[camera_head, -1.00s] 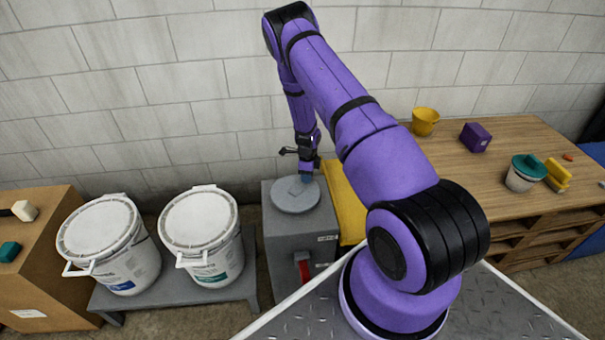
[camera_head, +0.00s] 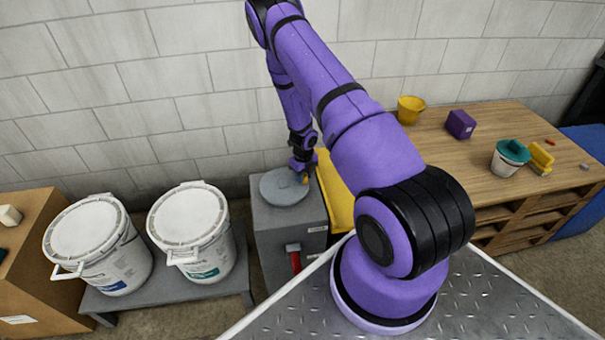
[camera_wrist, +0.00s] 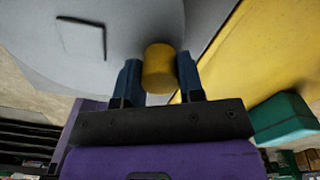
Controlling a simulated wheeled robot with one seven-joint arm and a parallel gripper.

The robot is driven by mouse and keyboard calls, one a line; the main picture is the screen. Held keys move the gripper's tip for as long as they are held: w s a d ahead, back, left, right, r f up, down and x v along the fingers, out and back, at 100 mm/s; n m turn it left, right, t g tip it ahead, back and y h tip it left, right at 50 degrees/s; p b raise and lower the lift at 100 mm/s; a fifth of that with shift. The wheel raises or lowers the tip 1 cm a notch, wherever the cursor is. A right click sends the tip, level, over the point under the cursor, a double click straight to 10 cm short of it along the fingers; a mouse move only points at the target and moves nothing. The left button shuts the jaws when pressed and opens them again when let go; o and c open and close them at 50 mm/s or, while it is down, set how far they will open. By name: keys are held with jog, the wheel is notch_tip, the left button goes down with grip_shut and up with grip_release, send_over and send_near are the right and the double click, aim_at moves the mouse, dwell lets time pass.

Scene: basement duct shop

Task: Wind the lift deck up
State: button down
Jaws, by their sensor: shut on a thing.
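A round grey handwheel (camera_head: 282,189) lies flat on top of a grey cabinet (camera_head: 287,226). A yellow knob (camera_wrist: 159,68) stands on the wheel near its rim. My gripper (camera_head: 303,176) is at the far right part of the wheel. In the wrist view the blue fingers of my gripper (camera_wrist: 159,82) are on both sides of the knob, shut on it. A low grey deck (camera_head: 165,298) stands left of the cabinet. It carries two white lidded buckets, one on the left (camera_head: 97,240) and one on the right (camera_head: 192,230).
A red lever (camera_head: 296,262) is on the cabinet's front. A yellow panel (camera_head: 337,195) is right of the cabinet. A wooden bench (camera_head: 450,165) at the right holds a yellow cup (camera_head: 410,109), a purple box (camera_head: 460,124) and a teal-lidded tub (camera_head: 507,160). A brown box (camera_head: 35,270) stands at left.

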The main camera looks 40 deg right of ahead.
jog(key=shift+s+a, duration=0.1)
jog(key=shift+s, duration=0.05)
dwell(0.4)
jog(key=c, duration=0.7)
grip_release()
jog(key=shift+c, duration=0.2)
notch_tip(320, 180, up, 11)
jog(key=shift+f, duration=0.1)
